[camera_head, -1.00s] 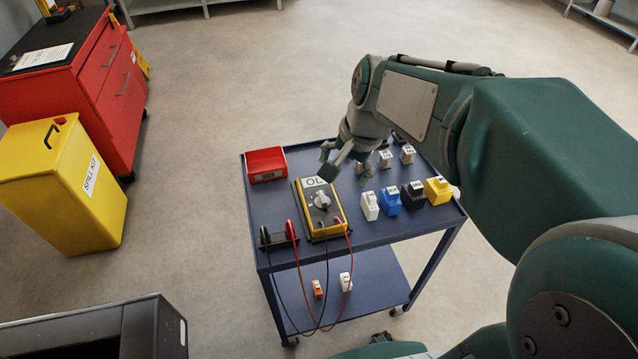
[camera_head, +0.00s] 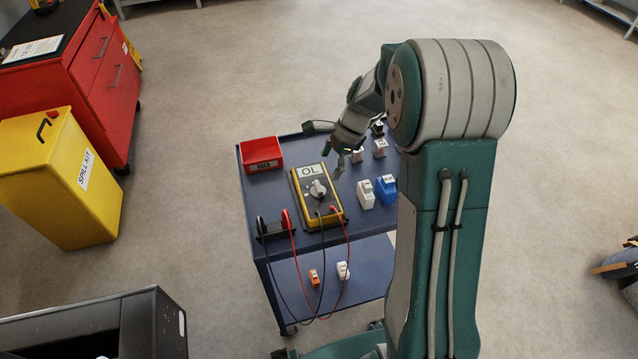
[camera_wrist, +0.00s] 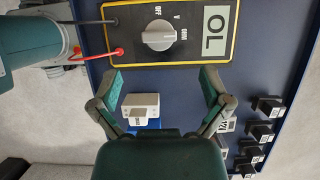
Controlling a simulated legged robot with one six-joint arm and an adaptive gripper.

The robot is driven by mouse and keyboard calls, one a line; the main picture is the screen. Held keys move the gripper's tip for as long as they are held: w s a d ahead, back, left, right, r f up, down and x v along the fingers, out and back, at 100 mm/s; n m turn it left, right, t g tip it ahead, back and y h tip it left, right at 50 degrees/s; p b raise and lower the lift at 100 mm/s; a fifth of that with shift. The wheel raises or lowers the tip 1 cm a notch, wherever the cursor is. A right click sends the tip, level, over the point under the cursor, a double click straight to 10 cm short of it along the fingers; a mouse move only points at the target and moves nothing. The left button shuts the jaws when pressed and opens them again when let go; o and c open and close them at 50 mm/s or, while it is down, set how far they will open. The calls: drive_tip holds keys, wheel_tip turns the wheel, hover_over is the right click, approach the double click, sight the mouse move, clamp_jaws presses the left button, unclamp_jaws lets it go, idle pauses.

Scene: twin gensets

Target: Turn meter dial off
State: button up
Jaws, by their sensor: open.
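The meter (camera_head: 316,198) is a yellow-edged box with a dark face, lying on the blue cart top. Its display reads OL. Its grey dial (camera_head: 318,188) sits in the middle of the face. In the wrist view the dial (camera_wrist: 160,35) is at the top centre, with the OFF mark to its upper left and other marks to its right; its exact setting is hard to tell. My gripper (camera_head: 347,160) is above the cart, just right of the meter's far end. In the wrist view my gripper (camera_wrist: 160,82) is open and empty, its fingertips below the dial and apart from it.
Black and red leads (camera_head: 291,243) run from the meter over the cart's front edge. A red bin (camera_head: 261,155) stands behind the meter. White and blue blocks (camera_head: 365,194) stand to its right. A yellow spill kit box (camera_head: 60,185) is on the floor at left.

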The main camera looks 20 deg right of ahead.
sight(318, 186)
drive_tip(key=x, duration=0.7)
drive_tip(key=shift+f, duration=0.1)
drive_tip(key=c, duration=1.2)
